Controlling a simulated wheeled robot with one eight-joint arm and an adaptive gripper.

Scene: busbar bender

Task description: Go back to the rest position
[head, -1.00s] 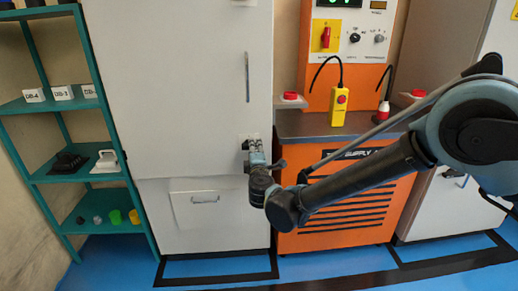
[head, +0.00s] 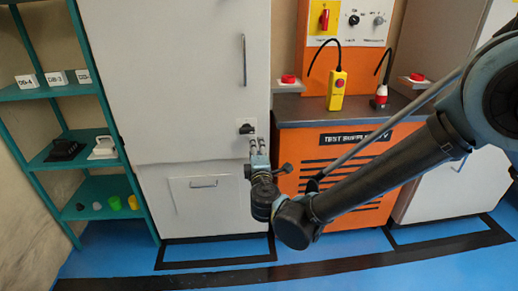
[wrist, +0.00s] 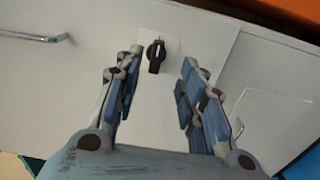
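My gripper (head: 257,147) is in front of the tall light-grey cabinet (head: 180,90), just below a black rotary knob (head: 246,128) on a small pale plate. In the wrist view my gripper (wrist: 158,95) has its two blue-padded fingers spread apart with nothing between them. The same black knob (wrist: 156,56) shows beyond the fingertips, apart from them. My arm reaches in from the right, in front of the orange test-supply bench.
A green shelf (head: 45,94) with labelled boxes stands left. The cabinet has a drawer handle (head: 203,185) and upright handle (head: 244,60). Blue floor with black lines lies in front.

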